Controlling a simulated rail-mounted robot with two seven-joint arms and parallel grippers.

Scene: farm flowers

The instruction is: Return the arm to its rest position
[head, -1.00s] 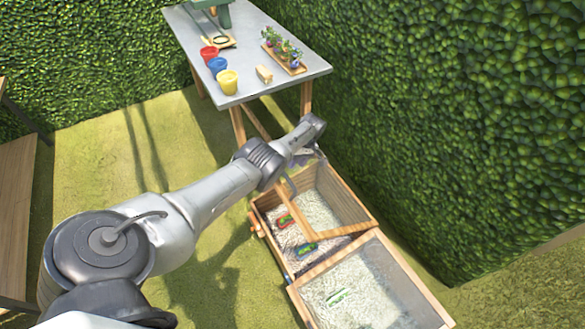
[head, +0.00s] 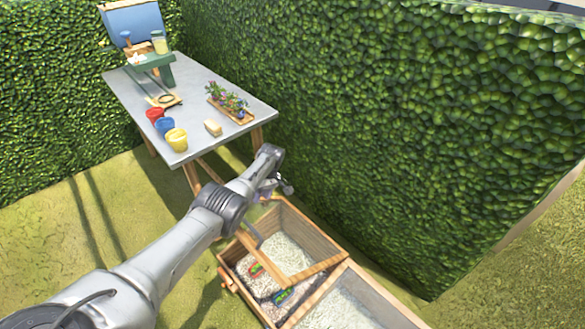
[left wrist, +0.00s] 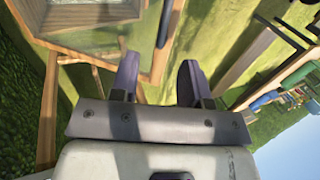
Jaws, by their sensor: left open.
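My left arm comes in from the lower left of the head view. Its gripper (head: 274,186) is in the air by the far side of the wooden box (head: 318,238), between the box and the grey table (head: 142,98). In the left wrist view the two fingers (left wrist: 158,82) are spread apart with nothing between them. The open-topped wooden box also shows there at the upper left. My right gripper is not in view.
The table holds red (head: 155,114), blue (head: 165,126) and yellow (head: 176,139) pots, a tray of potted flowers (head: 230,104), a tan block (head: 213,128) and a green stand (head: 152,64). Inside the box are a red item (head: 256,270) and a green-blue item (head: 283,296). Tall hedges stand behind.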

